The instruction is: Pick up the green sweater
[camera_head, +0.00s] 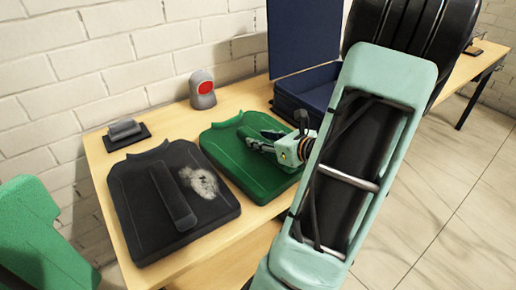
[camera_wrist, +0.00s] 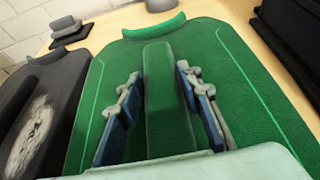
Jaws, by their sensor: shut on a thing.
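The green sweater (camera_head: 232,160) lies folded and flat on the wooden table, with a raised folded strip along its middle. It fills most of the wrist view (camera_wrist: 235,110). My gripper (camera_head: 262,138) is over the sweater, its two blue-padded fingers on either side of the raised strip, as the wrist view (camera_wrist: 157,82) shows. The fingers are shut on this strip of the sweater. The sweater's body still looks flat on the table. My arm hides part of its right side in the head view.
A dark grey garment (camera_head: 150,215) with a pale patch lies left of the sweater. A dark blue open box (camera_head: 310,85) stands behind on the right. A grey device with a red disc (camera_head: 202,90) and a small dark stand (camera_head: 126,134) are at the back.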

